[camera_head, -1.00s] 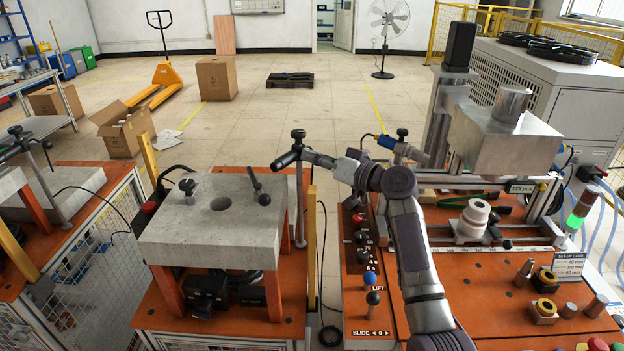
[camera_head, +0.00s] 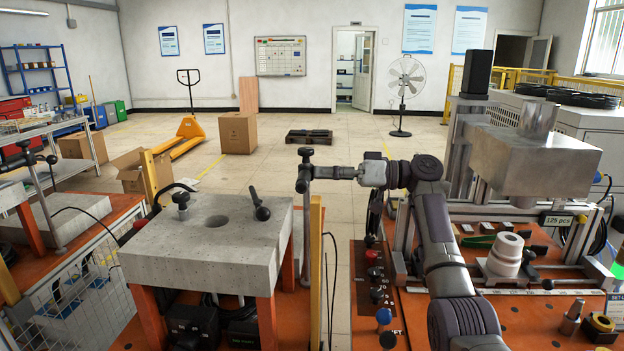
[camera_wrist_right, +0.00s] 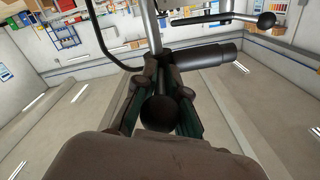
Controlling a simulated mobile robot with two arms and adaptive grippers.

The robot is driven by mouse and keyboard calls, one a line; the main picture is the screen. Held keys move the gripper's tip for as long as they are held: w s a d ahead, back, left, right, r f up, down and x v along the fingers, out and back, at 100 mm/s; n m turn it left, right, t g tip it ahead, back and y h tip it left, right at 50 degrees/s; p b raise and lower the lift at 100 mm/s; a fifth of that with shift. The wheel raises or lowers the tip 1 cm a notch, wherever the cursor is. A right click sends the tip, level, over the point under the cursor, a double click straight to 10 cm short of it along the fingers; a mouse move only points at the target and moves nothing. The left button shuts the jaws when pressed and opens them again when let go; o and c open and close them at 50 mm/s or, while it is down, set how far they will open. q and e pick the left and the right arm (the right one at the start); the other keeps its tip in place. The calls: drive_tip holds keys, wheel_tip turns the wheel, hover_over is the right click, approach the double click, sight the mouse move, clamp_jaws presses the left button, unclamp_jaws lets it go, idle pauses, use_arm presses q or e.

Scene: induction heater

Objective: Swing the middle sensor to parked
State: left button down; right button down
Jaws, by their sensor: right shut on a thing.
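The middle sensor is a dark cylinder (camera_head: 302,184) on an upright grey post (camera_head: 306,235) at the right side of the middle grey block table (camera_head: 190,255). A black knob (camera_head: 305,153) tops the post. My right gripper (camera_head: 328,173) reaches in from the right and is shut on the sensor's handle beside the post. In the right wrist view, the gripper fingers (camera_wrist_right: 158,85) close around a black ball-ended handle (camera_wrist_right: 158,112). The dark cylinder (camera_wrist_right: 207,55) sticks out to the right there. The exact grip is partly hidden by the fingers. My left gripper is not in view.
The block table carries a black-knobbed lever (camera_head: 260,207), a small black-knobbed stud (camera_head: 181,200) and a round hole. A yellow post (camera_head: 316,265) stands at its right. A similar sensor (camera_head: 22,160) stands far left. A metal press block (camera_head: 535,165) stands right.

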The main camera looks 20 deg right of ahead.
drive_tip(key=shift+r, duration=0.1)
idle(0.3)
drive_tip(key=c, duration=1.2)
unclamp_jaws()
drive_tip(key=shift+w, duration=0.1)
drive_tip(key=shift+c, duration=0.2)
drive_tip(key=v, duration=0.7)
drive_tip(key=shift+d, duration=0.2)
